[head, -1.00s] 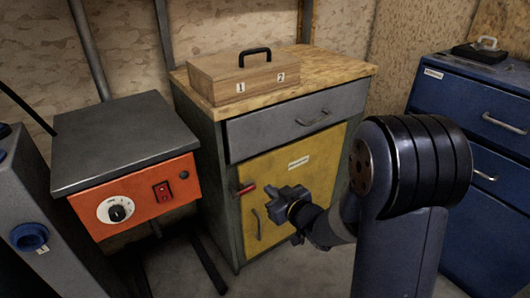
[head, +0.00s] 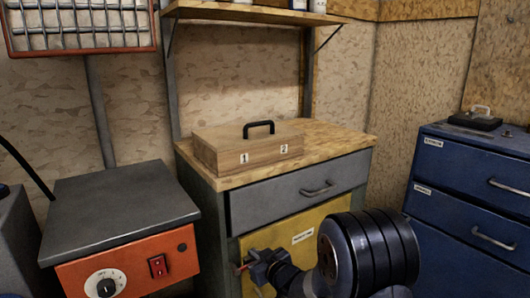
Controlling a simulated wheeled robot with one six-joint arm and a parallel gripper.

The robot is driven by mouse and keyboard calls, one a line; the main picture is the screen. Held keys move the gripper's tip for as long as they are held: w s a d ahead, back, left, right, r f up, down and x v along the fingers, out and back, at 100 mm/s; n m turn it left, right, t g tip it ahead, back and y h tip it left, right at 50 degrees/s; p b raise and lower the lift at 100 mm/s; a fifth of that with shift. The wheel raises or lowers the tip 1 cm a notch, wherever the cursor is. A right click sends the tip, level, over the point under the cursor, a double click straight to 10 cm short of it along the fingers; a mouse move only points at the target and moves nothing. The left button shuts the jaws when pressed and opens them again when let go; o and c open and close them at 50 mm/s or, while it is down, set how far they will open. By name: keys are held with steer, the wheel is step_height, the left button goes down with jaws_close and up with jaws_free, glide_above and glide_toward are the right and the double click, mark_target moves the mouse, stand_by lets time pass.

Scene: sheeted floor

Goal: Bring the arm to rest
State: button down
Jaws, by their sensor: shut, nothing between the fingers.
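My gripper (head: 256,262) shows low in the head view, in front of the yellow cabinet door (head: 305,234). It is shut and holds nothing. A red piece beside it, at the left edge of the yellow door, is partly covered by the gripper. My arm comes up from the bottom edge, with its large black joint at the lower right of centre. I cannot tell whether the gripper touches the door.
A wooden box (head: 222,158) with a black handle stands on the workbench (head: 335,137), above a grey drawer (head: 300,195). An orange-fronted machine (head: 130,272) stands at left. Blue drawers (head: 470,190) stand at right. A shelf (head: 250,12) and a wire-fronted heater (head: 80,28) are above.

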step_height(320, 180, down, 3)
steer(key=shift+s+d+f+b, duration=0.1)
steer(key=shift+b, duration=0.55)
